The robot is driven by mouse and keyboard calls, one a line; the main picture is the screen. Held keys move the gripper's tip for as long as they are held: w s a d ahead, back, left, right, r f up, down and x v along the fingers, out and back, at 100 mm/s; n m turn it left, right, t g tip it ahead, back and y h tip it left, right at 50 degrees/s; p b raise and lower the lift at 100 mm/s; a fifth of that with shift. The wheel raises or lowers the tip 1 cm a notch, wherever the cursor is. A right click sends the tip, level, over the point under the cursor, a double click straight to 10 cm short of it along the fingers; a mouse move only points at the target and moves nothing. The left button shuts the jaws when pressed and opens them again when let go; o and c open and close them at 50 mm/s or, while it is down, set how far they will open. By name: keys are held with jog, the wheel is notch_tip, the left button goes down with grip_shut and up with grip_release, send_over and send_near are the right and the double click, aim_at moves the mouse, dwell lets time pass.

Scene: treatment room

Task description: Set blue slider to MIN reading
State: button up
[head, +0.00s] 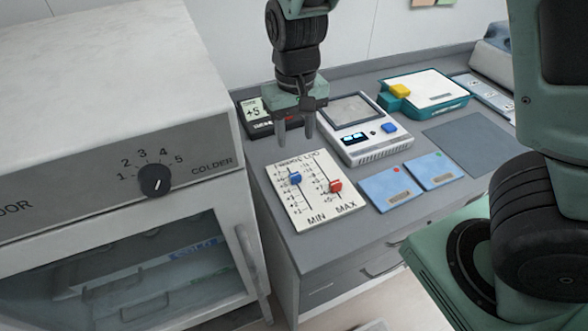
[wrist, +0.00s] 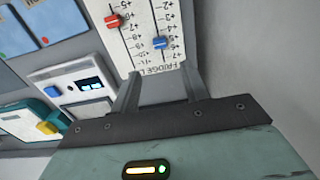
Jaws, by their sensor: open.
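The white slider board (head: 316,211) lies on the grey counter, with a MIN scale on the left and a MAX scale on the right. The blue slider (head: 294,178) sits in the upper part of the MIN scale. It also shows in the wrist view (wrist: 160,42), close to the board's titled edge. The red slider (head: 335,187) is on the MAX scale. My gripper (head: 295,138) is open and empty, fingers down, above the board's far edge and apart from the blue slider. The small display (head: 254,111) behind it shows +5; its other text is too small to read.
A white device with a screen (head: 365,141) stands right of the board. Two blue cards (head: 388,187) lie beside it. A teal box with a yellow part (head: 435,90) is farther back. The fridge with a dial (head: 155,180) is left of the counter.

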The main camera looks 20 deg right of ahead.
aim_at(295, 175)
notch_tip(295, 175, down, 12)
jog(key=shift+f+b, duration=0.25)
jog(key=shift+b, duration=0.1)
